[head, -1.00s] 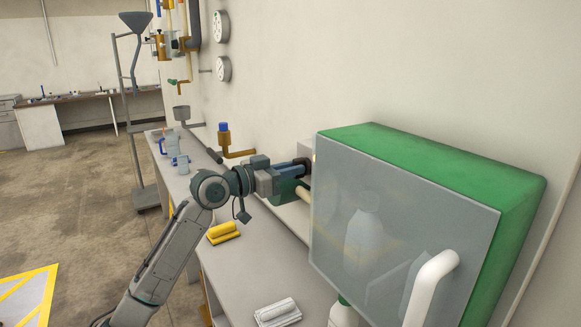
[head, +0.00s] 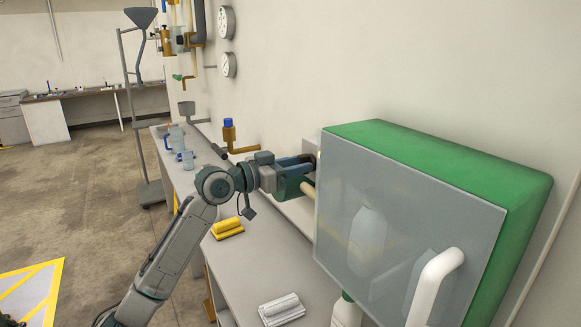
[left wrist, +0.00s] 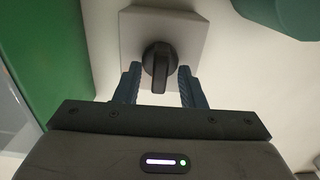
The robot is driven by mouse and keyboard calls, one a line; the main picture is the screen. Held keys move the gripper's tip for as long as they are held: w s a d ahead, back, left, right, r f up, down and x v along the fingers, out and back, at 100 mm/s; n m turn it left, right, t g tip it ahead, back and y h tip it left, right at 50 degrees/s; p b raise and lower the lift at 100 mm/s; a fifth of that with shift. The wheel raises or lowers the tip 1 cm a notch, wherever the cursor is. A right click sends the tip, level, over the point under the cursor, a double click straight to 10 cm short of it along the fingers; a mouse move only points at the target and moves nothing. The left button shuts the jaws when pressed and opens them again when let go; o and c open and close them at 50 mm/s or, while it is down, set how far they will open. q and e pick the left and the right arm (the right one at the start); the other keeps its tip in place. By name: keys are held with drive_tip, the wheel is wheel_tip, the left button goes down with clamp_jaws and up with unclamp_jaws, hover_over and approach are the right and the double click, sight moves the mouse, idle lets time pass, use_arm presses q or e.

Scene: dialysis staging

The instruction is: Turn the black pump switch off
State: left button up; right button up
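The black pump switch (left wrist: 159,62) is a round knob with a raised bar, on a pale square plate (left wrist: 190,25) in the left wrist view. Its bar points down toward my gripper in that view. My left gripper (left wrist: 158,72) is open, with one finger on each side of the bar and a gap between each finger and the bar. In the head view my left gripper (head: 308,170) reaches to the wall just left of the green cabinet, and the switch is mostly hidden there. My right gripper is not in view.
A green cabinet (head: 525,190) with a clear door and white handle (head: 434,285) stands close right of my left gripper.

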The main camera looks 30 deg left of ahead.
use_arm(q)
drive_tip(key=b+v, duration=0.7)
drive_tip(key=v, duration=0.3)
drive_tip(key=shift+s+a, duration=0.2)
drive_tip(key=shift+s, duration=0.05)
idle(0.4)
idle(0.5)
